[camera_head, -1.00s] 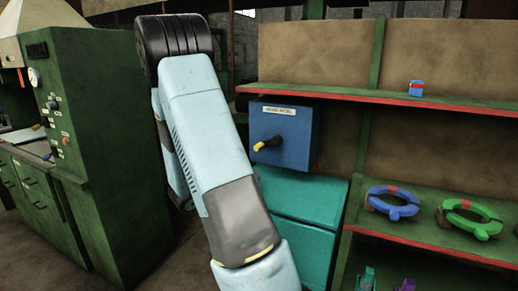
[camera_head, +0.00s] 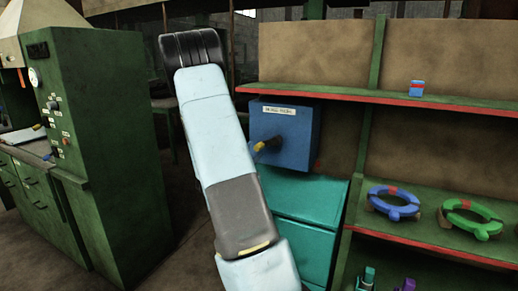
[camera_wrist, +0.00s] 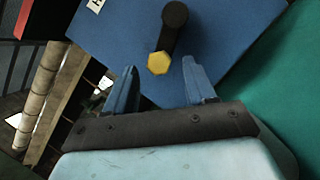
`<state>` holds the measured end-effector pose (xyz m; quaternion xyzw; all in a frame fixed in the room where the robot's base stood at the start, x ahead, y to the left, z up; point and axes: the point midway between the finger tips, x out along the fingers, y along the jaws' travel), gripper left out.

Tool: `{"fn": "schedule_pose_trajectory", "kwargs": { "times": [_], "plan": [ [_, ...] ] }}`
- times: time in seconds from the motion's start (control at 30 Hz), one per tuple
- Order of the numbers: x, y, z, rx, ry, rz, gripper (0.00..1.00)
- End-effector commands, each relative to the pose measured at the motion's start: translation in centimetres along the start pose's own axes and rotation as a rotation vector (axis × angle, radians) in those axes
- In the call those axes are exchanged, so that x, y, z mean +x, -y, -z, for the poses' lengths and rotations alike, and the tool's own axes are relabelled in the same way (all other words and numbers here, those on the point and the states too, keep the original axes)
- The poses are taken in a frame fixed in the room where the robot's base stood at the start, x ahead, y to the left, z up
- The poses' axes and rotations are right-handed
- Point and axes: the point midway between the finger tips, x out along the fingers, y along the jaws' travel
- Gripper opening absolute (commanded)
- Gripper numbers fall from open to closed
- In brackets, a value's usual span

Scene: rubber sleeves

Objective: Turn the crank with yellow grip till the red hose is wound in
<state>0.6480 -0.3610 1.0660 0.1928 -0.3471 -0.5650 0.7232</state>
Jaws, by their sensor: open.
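A blue box (camera_head: 299,134) with a white label is mounted under the red-edged shelf. The black crank (camera_wrist: 172,35) on its front ends in a yellow grip (camera_wrist: 159,63). In the head view the yellow grip (camera_head: 259,146) points left from the crank's hub. My gripper (camera_wrist: 160,79) is open in the wrist view, with its two blue fingers apart and the yellow grip beyond and between the tips. I cannot tell whether the fingers reach around it. My arm hides the gripper in the head view. No red hose can be made out.
Teal drawers (camera_head: 304,197) stand below the box. A green shelf rack to the right holds a blue ring clamp (camera_head: 394,201), a green ring clamp (camera_head: 471,217) and a small blue-red block (camera_head: 417,88). A green machine cabinet (camera_head: 105,130) stands at left.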

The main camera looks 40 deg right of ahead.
Motion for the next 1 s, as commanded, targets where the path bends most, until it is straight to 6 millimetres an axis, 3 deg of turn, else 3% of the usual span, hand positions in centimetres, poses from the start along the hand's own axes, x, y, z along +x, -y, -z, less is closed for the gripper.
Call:
{"fn": "schedule_pose_trajectory", "kwargs": {
  "times": [0.1, 0.3, 0.67, 1.0],
  "plan": [
    [1.8, 0.1, -0.1, -0.001, 0.002, 0.001, 0.55],
    [3.5, 0.0, 0.0, -0.001, 0.0, 0.0, 0.55],
    [3.9, 0.1, 0.0, -0.002, 0.001, 0.001, 0.55],
    [3.9, 0.0, 0.0, -0.001, 0.001, 0.0, 0.23]
  ]
}}
